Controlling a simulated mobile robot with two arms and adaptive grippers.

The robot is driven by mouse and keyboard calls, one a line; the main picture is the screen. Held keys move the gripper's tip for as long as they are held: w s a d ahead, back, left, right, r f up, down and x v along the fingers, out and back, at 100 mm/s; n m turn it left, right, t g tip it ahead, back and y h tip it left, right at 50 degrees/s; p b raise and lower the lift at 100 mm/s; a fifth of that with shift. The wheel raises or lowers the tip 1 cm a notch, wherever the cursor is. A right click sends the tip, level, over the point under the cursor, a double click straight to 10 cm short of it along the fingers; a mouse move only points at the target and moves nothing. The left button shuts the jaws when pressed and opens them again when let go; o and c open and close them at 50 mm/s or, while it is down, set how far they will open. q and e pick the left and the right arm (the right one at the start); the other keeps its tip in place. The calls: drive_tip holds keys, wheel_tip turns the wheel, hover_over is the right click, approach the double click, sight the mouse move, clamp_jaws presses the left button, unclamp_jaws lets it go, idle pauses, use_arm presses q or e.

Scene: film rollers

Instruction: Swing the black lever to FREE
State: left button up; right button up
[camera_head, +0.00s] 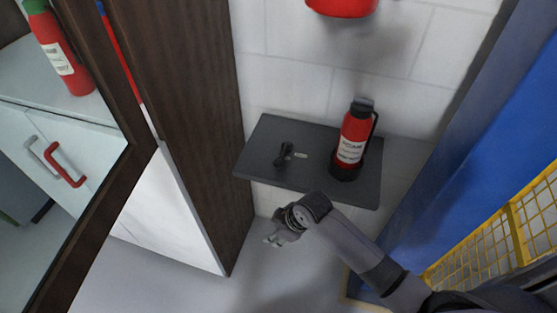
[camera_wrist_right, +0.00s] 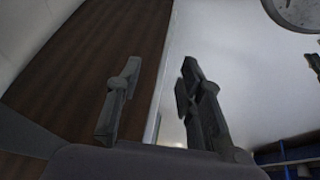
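The small black lever (camera_head: 284,154) sits on top of a dark grey wall shelf (camera_head: 262,135), left of its middle. A small pale label (camera_head: 300,155) lies just right of it, its text too small to read. My right gripper (camera_head: 270,240) is in front of and below the shelf, apart from the lever, pointing left. In the right wrist view its two fingers (camera_wrist_right: 160,75) stand apart with nothing between them; the lever is not seen there. My left gripper is not in view.
A red extinguisher (camera_head: 354,138) stands in a black holder on the shelf's right side. A dark wooden panel (camera_head: 190,110) borders the left; a blue panel (camera_head: 465,150) and yellow mesh (camera_head: 500,235) border the right. A red object (camera_head: 342,5) hangs above.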

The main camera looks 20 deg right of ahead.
drive_tip(key=w+a+r+n, duration=0.1)
drive_tip(key=w+r+n, duration=0.75)
drive_tip(key=r, duration=0.35)
drive_tip(key=n+g+h, duration=0.2)
drive_tip(key=n, duration=0.7)
approach(280, 159)
drive_tip(key=f, duration=0.3)
drive_tip(key=w+f, duration=0.1)
drive_tip(key=f, duration=0.3)
drive_tip(key=a+f, duration=0.1)
drive_tip(key=f, duration=0.3)
drive_tip(key=shift+w+a+f+p, duration=0.1)
drive_tip(key=shift+w+f+p, duration=0.15)
drive_tip(key=shift+w+p, duration=0.15)
drive_tip(key=shift+c, duration=0.2)
clamp_jaws()
drive_tip(key=shift+r, duration=0.1)
